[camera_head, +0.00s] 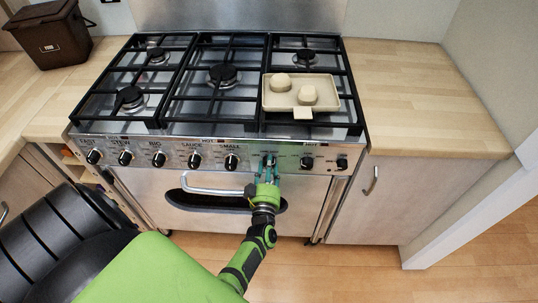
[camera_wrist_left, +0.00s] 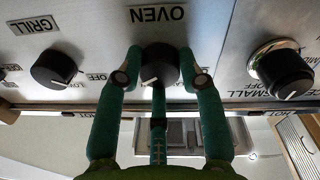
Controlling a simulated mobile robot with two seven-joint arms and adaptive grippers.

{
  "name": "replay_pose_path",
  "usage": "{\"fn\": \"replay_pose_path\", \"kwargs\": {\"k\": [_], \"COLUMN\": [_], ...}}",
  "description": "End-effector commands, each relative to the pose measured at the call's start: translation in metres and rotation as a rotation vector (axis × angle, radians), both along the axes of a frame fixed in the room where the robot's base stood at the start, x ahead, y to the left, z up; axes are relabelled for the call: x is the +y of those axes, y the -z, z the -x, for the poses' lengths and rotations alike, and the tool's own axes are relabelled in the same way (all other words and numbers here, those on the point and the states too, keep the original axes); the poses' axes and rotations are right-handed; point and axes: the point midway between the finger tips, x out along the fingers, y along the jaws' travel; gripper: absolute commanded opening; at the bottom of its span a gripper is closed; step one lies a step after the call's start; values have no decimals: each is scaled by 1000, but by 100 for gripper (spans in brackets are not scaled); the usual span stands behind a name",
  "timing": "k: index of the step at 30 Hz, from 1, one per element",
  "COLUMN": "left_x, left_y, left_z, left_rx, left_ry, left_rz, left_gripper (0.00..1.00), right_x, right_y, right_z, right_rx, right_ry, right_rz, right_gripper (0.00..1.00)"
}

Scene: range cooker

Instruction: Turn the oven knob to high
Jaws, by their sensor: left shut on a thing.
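The oven knob (camera_wrist_left: 158,60) is black and sits under the OVEN label in the left wrist view. A white mark on it points to the lower left of that picture. My left gripper (camera_wrist_left: 160,77) has its green fingers on both sides of the knob and is shut on it. In the head view, my left gripper (camera_head: 268,162) reaches the front panel between the SMALL knob and the two right-hand knobs, and hides the oven knob. The dial marks around the knob are mostly covered. My right gripper is not in view.
The grill knob (camera_wrist_left: 54,69) and the SMALL knob (camera_wrist_left: 281,72) flank the oven knob. The oven door handle (camera_head: 212,190) is below the panel. The right counter (camera_head: 425,105) is clear.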

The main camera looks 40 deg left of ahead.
Motion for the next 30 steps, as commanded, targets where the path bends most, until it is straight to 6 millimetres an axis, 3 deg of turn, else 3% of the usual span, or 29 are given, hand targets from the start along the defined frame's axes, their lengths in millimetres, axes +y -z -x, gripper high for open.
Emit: {"fn": "replay_pose_path", "kwargs": {"k": [12, 30], "left_x": [5, 5], "left_y": [-7, -9], "left_z": [-1, -3], "left_rx": [95, 109], "left_ry": [-10, -9], "left_rz": [-186, -219], "left_gripper": [6, 5], "right_x": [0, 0], "right_y": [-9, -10], "right_z": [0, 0], "right_rx": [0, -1], "right_ry": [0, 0], "right_rz": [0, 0], "right_gripper": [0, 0]}}
